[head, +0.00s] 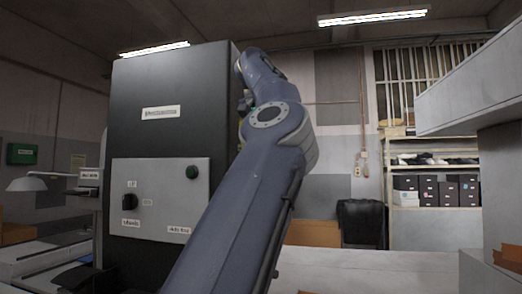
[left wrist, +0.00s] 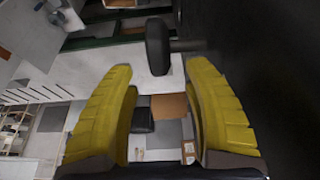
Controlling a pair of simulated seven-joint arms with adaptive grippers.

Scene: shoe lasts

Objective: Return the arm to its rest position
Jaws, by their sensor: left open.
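My left arm (head: 232,210) rises from the bottom of the head view, bends at a high elbow joint and reaches to the right edge of the black machine. Its gripper is mostly hidden there behind the arm; only a little yellow shows. In the left wrist view my left gripper (left wrist: 160,66) is open, its two yellow fingers wide apart. A black rounded knob (left wrist: 158,46) on a short stem shows beyond and between the fingertips. I cannot tell how far off it is, but neither finger visibly touches it. My right gripper is in neither view.
The black machine (head: 170,80) with a grey control panel (head: 160,225) stands close at the left. A pale structure (head: 475,85) overhangs at the right. The pale surface (head: 375,270) at lower right looks mostly clear.

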